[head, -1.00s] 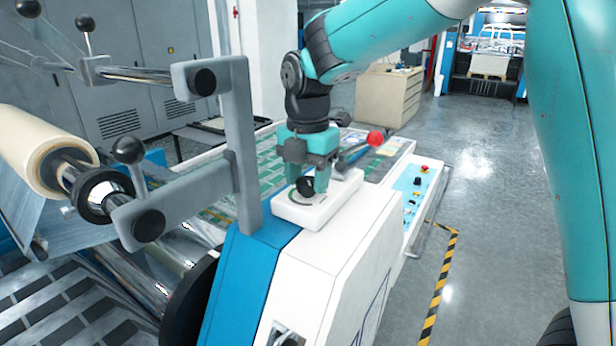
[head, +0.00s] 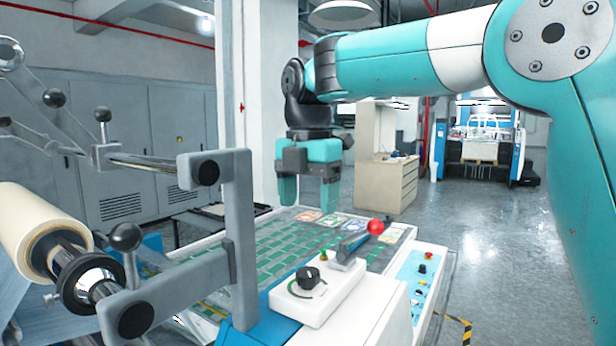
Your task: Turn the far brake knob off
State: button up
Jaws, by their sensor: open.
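A black knob (head: 307,278) sits on a white box (head: 322,306) on top of the machine, with a curved mark printed beside it. I cannot tell for certain that this is the far brake knob, nor read its setting. My gripper (head: 308,203) points down with its two teal fingers apart and nothing between them. It is above the knob in the picture and clear of it.
A lever with a red ball (head: 375,227) stands just right of and behind the knob. A grey upright bracket (head: 243,225) rises to the left. A cream film roll (head: 38,238) is at far left. A control panel (head: 421,285) is at right.

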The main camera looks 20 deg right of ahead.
jog(key=shift+r, duration=2.4)
